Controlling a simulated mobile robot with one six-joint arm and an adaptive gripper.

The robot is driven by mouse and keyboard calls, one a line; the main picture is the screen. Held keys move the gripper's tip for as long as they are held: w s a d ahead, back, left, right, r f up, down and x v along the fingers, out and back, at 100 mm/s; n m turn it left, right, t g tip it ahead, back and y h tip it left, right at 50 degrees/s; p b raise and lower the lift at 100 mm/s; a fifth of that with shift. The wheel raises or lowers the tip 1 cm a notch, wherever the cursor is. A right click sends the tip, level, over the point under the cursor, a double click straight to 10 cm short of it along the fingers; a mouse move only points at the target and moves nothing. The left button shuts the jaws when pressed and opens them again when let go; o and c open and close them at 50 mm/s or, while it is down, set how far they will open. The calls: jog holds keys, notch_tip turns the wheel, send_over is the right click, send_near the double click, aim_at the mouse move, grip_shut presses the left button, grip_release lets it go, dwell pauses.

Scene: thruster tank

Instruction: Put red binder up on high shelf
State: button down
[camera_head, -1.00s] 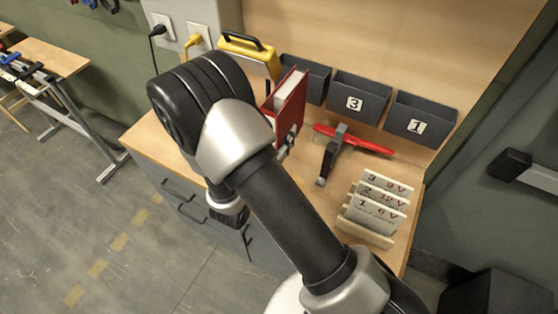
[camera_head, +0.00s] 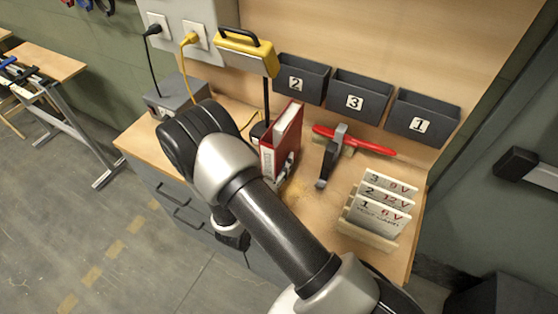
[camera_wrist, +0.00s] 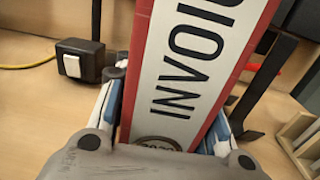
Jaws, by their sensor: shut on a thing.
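The red binder (camera_head: 285,139) stands upright over the workbench, its white label facing my arm. In the wrist view the binder (camera_wrist: 190,75) fills the middle, and the label reads "INVOI" before it runs out of the picture. My gripper (camera_wrist: 165,125) is shut on the lower part of the binder's spine, one finger on each side. In the head view my gripper is mostly hidden behind my arm. I cannot tell whether the binder's base touches the bench. No high shelf is clearly in view.
A yellow lamp (camera_head: 247,52) on a black post stands behind the binder. Bins numbered 2 (camera_head: 300,80), 3 (camera_head: 357,100) and 1 (camera_head: 420,118) hang on the back panel. A red-handled clamp (camera_head: 352,141) and a card rack (camera_head: 365,235) are on the right. A grey box (camera_head: 176,97) stands left.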

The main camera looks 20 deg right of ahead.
jog(key=shift+f, duration=0.15)
jog(key=c, duration=1)
grip_release()
jog(key=shift+c, duration=0.2)
